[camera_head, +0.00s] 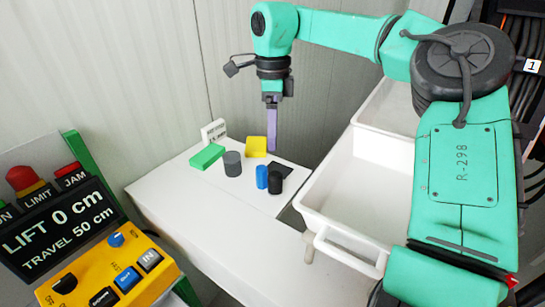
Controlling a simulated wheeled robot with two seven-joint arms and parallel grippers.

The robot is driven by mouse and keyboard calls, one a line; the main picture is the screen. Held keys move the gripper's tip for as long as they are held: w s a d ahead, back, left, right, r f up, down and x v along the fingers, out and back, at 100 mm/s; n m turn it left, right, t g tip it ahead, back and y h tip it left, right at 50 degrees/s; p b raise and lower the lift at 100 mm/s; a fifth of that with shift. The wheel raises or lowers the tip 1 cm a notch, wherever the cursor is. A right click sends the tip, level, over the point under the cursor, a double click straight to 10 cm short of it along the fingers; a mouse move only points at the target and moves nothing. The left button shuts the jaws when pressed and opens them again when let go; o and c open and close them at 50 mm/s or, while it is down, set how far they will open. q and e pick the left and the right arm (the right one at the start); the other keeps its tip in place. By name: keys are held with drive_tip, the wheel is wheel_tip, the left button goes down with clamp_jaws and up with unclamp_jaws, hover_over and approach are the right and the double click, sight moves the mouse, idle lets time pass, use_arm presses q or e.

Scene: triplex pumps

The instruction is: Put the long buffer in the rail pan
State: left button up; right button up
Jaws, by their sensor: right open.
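My right gripper (272,97) points down above the far edge of the white table. A tall, thin purple bar (272,130) stands upright directly below it, its top at the fingertips. It is the longest piece in view and looks like the long buffer. The jaws are open at its top; whether they touch it I cannot tell. A large white pan (325,229) with a front handle is right of the table, and a second white pan (366,119) is behind it. No label shows which is the rail pan. My left gripper is out of view.
On the white table (215,232) are a green block (207,157), a yellow block (256,147), a grey cylinder (232,164), a blue cylinder (262,177) and a black cylinder (275,183). A control panel (110,270) fills the lower left. The table's front is clear.

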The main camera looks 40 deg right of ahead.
drive_tip(key=p, duration=0.2)
hover_over(275, 173)
drive_tip(key=a, duration=0.1)
drive_tip(key=f, duration=0.5)
drive_tip(key=shift+s, duration=0.25)
drive_tip(key=f, duration=0.2)
drive_tip(key=d+f, duration=0.1)
drive_tip(key=shift+w+f, duration=0.1)
drive_tip(key=shift+w, duration=0.3)
wheel_tip(275, 173, down, 4)
drive_tip(key=p, duration=0.2)
drive_tip(key=shift+s+f+p, duration=0.1)
drive_tip(key=shift+f+p, duration=0.1)
drive_tip(key=shift+p, duration=0.2)
drive_tip(key=shift+s+a+f, duration=0.1)
drive_tip(key=shift+f, duration=0.3)
drive_tip(key=c, duration=1)
clamp_jaws()
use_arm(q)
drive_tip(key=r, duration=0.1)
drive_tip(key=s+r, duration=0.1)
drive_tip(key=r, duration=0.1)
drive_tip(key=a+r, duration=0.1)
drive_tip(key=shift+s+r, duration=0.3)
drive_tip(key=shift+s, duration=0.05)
